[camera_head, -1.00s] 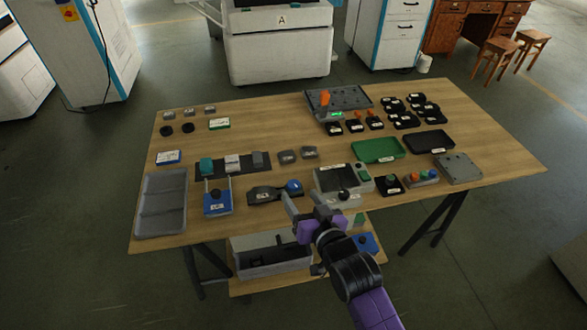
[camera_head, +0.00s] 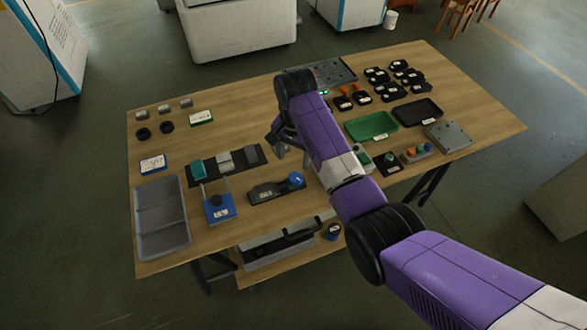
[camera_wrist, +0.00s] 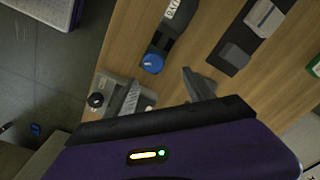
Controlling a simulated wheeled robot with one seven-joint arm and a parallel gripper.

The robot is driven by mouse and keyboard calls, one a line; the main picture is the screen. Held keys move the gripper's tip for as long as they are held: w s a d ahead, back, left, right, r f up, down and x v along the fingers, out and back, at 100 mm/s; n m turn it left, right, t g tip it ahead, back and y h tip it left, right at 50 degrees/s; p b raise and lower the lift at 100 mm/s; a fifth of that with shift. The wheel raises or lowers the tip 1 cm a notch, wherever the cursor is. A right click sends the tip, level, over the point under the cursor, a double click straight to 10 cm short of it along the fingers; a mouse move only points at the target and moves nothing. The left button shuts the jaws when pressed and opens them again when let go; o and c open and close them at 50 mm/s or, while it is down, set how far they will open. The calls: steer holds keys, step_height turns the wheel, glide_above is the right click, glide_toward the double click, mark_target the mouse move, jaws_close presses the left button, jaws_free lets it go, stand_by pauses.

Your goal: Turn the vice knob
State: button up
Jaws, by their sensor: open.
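A grey block with a round black knob (camera_wrist: 97,100) shows at the left of the wrist view; it may be the vice, and my arm hides most of it in the head view. A dark long fixture with a blue round knob (camera_head: 296,179) lies at the table's front middle; its blue knob shows in the wrist view (camera_wrist: 152,63).
A blue block (camera_head: 219,209) and a grey tray (camera_head: 162,250) stand to the left. Grey and teal blocks lie on a dark strip (camera_head: 253,155). A green tray (camera_head: 371,125) and a black tray (camera_head: 417,114) lie to the right.

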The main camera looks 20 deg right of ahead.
mark_target(295, 177)
steer(key=shift+s+d, duration=0.1)
steer(key=shift+s, duration=0.45)
steer(key=shift+f+m, duration=0.1)
steer(key=shift+m, duration=0.2)
step_height(295, 177, down, 8)
steer(key=shift+r, duration=0.25)
steer(key=shift+c, duration=0.4)
jaws_close()
